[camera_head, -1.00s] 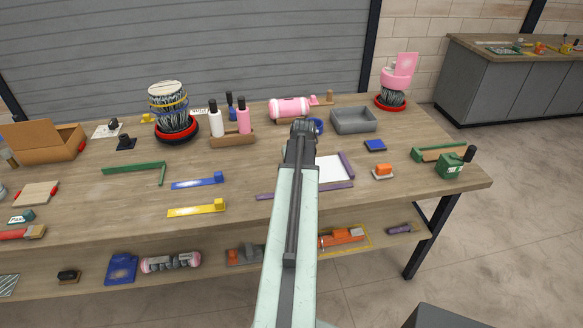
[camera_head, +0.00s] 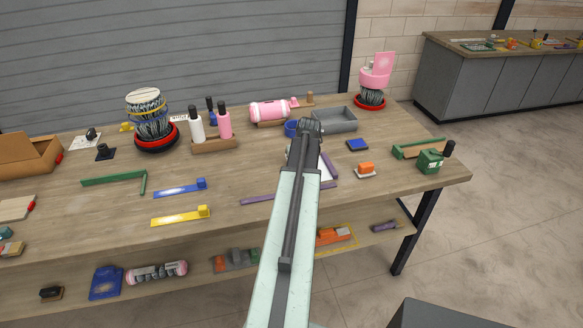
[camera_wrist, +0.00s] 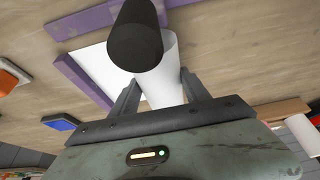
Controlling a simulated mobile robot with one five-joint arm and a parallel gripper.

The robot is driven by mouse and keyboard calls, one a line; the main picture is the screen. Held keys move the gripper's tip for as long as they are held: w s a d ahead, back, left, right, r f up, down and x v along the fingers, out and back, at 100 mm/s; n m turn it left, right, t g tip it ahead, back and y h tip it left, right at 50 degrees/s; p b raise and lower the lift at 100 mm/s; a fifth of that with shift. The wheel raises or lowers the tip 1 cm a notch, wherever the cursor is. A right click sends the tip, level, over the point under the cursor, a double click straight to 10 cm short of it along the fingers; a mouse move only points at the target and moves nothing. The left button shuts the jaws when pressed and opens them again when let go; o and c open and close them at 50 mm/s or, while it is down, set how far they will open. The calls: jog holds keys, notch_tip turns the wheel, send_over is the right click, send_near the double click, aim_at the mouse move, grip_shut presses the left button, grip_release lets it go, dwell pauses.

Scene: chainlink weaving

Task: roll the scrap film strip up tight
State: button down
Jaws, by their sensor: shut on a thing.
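My gripper (camera_wrist: 160,95) is shut on a white cylinder (camera_wrist: 168,88) with a wide black end (camera_wrist: 134,35). In the head view my gripper (camera_head: 310,126) is over the back middle of the table, and the held cylinder cannot be made out there. A white sheet (camera_wrist: 95,70) lies below between purple bars (camera_wrist: 78,55). In the head view the sheet (camera_head: 327,172) is partly hidden by my arm. I cannot tell for certain which thing is the scrap film strip.
A grey tray (camera_head: 335,120) and a blue ring-shaped thing (camera_head: 291,128) are close to my gripper. A blue block (camera_head: 357,144) and an orange block (camera_head: 366,168) lie to the right. Bottles in a wooden holder (camera_head: 214,143) stand left. Bare tabletop (camera_head: 405,180) shows at the front right.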

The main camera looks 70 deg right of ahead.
jog(key=shift+s+d, duration=0.65)
jog(key=shift+s, duration=0.25)
jog(key=shift+s+d, duration=0.6)
jog(key=shift+s, duration=0.25)
jog(key=shift+s+d, duration=0.1)
jog(key=shift+s+d, duration=0.55)
jog(key=shift+s, duration=0.25)
jog(key=shift+s+d, duration=0.55)
jog(key=shift+s, duration=0.2)
jog(key=shift+c, duration=2.2)
grip_release()
jog(key=shift+r, duration=0.1)
jog(key=p+v, duration=0.7)
jog(key=shift+s+a+r, duration=0.2)
jog(key=shift+r, duration=0.1)
